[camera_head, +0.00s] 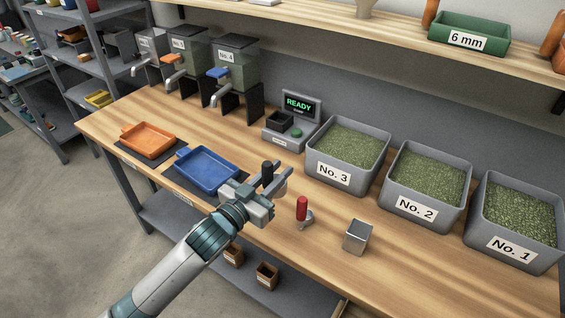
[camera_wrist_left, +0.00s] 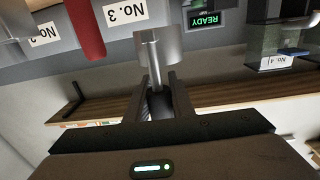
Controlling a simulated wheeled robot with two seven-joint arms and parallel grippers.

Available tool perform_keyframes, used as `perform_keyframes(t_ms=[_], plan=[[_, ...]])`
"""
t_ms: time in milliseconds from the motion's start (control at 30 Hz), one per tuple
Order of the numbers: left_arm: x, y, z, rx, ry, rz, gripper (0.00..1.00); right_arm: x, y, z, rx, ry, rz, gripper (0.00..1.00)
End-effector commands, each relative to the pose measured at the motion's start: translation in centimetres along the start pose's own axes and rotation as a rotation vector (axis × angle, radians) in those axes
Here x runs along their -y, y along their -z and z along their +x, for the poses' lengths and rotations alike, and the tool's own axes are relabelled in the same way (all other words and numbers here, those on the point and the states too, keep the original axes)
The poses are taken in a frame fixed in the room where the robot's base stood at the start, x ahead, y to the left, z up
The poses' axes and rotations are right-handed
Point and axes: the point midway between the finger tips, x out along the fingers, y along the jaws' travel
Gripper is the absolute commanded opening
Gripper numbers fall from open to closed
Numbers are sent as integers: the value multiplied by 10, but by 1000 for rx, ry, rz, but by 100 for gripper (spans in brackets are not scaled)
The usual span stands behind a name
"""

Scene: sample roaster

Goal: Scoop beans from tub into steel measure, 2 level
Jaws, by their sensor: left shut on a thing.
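My left gripper (camera_head: 279,177) is shut on a scoop, whose dark upright handle (camera_head: 267,170) shows at the jaws. In the left wrist view a metal scoop cup (camera_wrist_left: 158,45) stands out beyond the fingers (camera_wrist_left: 155,103); its inside is hidden. The gripper is above the bench, left of the tubs. Three grey tubs, No. 3 (camera_head: 333,176), No. 2 (camera_head: 414,211) and No. 1 (camera_head: 512,247), hold green beans. The square steel measure (camera_head: 357,237) stands on the bench in front of tub No. 2, apart from the gripper. My right gripper is out of view.
A red-handled tool (camera_head: 302,208) stands between gripper and measure; its handle also shows in the left wrist view (camera_wrist_left: 85,28). A blue tray (camera_head: 207,171) and an orange tray (camera_head: 148,141) lie left. A READY device (camera_head: 292,122) stands behind. The front right bench (camera_head: 440,275) is clear.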

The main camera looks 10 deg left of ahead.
Motion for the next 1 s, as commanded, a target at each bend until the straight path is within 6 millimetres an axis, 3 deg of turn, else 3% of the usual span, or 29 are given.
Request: perform_keyframes(t_ms=[133,400,1000], plan=[[-5,9,-31,-6,134,-8,0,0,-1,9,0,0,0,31],[18,23,-84,10,364,-21,0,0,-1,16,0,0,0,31],[22,25,-90,13,394,-22,0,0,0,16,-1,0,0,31]])
